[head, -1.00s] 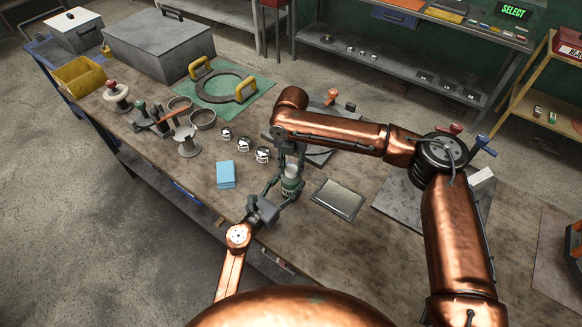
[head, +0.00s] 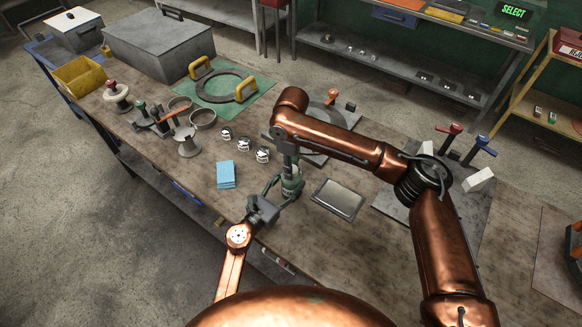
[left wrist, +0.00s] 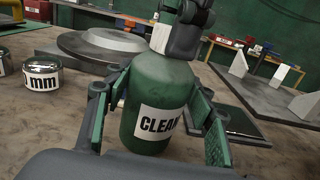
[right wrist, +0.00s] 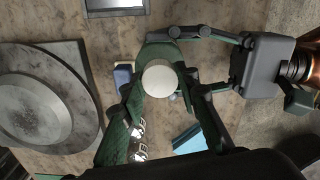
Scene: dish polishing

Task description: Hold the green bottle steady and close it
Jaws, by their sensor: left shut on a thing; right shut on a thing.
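The green bottle (head: 292,187) stands upright on the workbench; its white "CLEAN" label (left wrist: 162,122) shows in the left wrist view. My left gripper (head: 284,192) is shut around the bottle's body from the near left side, with a finger on each side (left wrist: 156,100). A round white cap (right wrist: 160,80) sits at the top of the bottle, seen from above in the right wrist view. My right gripper (head: 290,160) is above the bottle, pointing down, with its fingers on the cap (right wrist: 160,90). The cap's lower edge and thread are mostly hidden by the fingers.
A blue block of cloths (head: 226,174) lies left of the bottle, with several small metal tins (head: 244,145) behind it. A dark flat plate (head: 339,199) lies close on the right. A round grey turntable (right wrist: 38,95) stands behind. Bare bench lies in front of the plate.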

